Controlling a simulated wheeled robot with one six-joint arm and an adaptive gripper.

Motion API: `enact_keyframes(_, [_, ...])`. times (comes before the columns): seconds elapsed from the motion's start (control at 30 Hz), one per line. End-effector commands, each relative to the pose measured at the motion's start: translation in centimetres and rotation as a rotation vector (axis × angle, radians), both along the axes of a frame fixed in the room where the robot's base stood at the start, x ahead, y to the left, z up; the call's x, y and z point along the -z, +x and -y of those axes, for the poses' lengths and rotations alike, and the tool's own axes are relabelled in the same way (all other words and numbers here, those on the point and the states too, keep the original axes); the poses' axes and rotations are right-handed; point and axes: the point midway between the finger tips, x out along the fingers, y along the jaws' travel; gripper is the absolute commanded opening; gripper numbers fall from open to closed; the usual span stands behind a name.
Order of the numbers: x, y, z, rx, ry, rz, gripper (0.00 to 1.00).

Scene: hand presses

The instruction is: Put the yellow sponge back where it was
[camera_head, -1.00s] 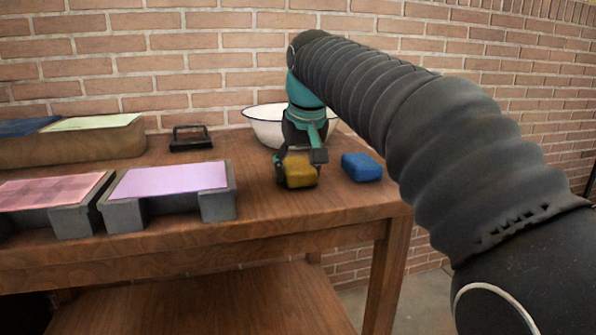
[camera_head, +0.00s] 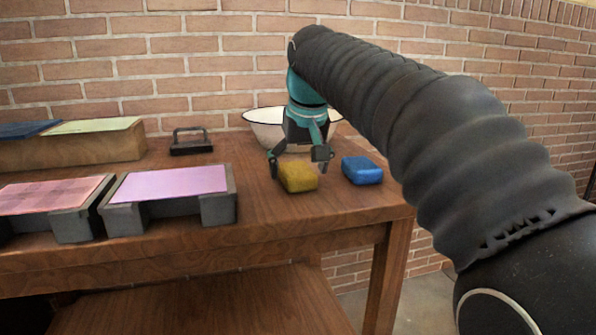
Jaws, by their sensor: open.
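The yellow sponge (camera_head: 299,178) lies on the wooden table near its right end, just left of a blue sponge (camera_head: 362,170). My gripper (camera_head: 298,168) is open, with its fingers spread to the left and right just above and behind the yellow sponge. It does not hold the sponge. Whether a fingertip still touches the sponge I cannot tell.
A white bowl with a dark rim (camera_head: 265,128) stands behind my gripper. A small black handled press (camera_head: 190,142) stands left of it. Grey stands with a purple sheet (camera_head: 170,183) and a pink checked sheet (camera_head: 50,194) are at the left. The table (camera_head: 270,222) is bare in front.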

Motion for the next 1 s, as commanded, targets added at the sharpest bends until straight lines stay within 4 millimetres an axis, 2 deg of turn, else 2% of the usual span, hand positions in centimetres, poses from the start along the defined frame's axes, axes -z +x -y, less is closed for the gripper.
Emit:
enact_keyframes(0.3, [-6.1, -2.3, 0.7, 0.0, 0.001, 0.004, 0.88])
enact_keyframes(0.5, [-8.8, -3.4, 1.0, 0.0, 0.001, 0.002, 0.88])
enact_keyframes(0.7, [-9.9, -3.9, 1.1, 0.0, 0.0, 0.001, 0.88])
enact_keyframes(1.0, [-9.8, -4.1, 1.4, 0.002, 0.0, 0.001, 0.88])
